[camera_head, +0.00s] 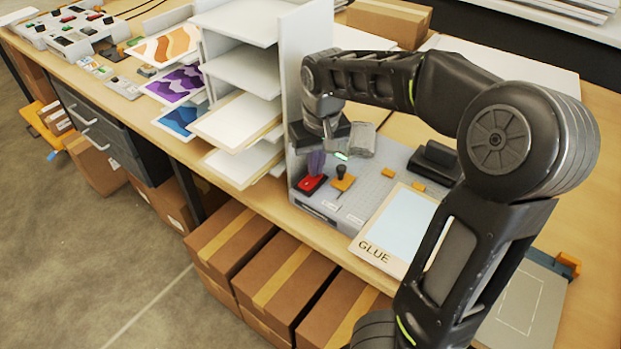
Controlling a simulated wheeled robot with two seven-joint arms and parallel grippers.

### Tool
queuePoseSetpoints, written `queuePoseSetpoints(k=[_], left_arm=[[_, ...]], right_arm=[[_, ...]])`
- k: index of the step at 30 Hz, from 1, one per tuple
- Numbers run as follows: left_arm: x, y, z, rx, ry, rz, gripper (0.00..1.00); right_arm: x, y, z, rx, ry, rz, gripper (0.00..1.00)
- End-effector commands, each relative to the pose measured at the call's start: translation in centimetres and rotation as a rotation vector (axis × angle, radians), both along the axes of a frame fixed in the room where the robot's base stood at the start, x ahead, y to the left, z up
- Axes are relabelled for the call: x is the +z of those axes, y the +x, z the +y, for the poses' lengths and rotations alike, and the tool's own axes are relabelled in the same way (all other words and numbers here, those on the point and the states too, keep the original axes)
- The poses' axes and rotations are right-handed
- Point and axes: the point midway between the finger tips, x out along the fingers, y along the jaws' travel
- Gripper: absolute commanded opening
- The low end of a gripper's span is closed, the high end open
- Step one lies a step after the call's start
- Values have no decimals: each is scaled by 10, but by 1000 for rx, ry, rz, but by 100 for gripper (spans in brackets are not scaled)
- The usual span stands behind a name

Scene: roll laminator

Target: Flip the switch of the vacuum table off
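The vacuum table (372,200) is a grey box with a dotted top at the front edge of the bench, right of a white shelf rack. A red rocker switch (312,184) in a dark frame sits on its left front corner. Beside it is a black-knobbed lever on an orange base (343,182). My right gripper (328,158) hangs over the left part of the table, just behind and above the switch. A purple piece shows right above the switch. The finger gap and any contact are too small to tell. My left gripper is out of view.
A framed panel marked GLUE (396,228) lies on the vacuum table's right side. The white shelf rack (243,70) stands close on the left, its tall side panel beside my gripper. Cardboard boxes (283,282) fill the space below the bench.

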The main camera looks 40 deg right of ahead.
Motion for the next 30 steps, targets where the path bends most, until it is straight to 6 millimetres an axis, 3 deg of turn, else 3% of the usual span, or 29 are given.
queuePoseSetpoints(k=[9, 30], left_arm=[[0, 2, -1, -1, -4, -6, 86], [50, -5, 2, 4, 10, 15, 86]], right_arm=[[-2, -1, 0, 0, 1, 3, 0], [61, -1, 0, -1, 1, 2, 0]])
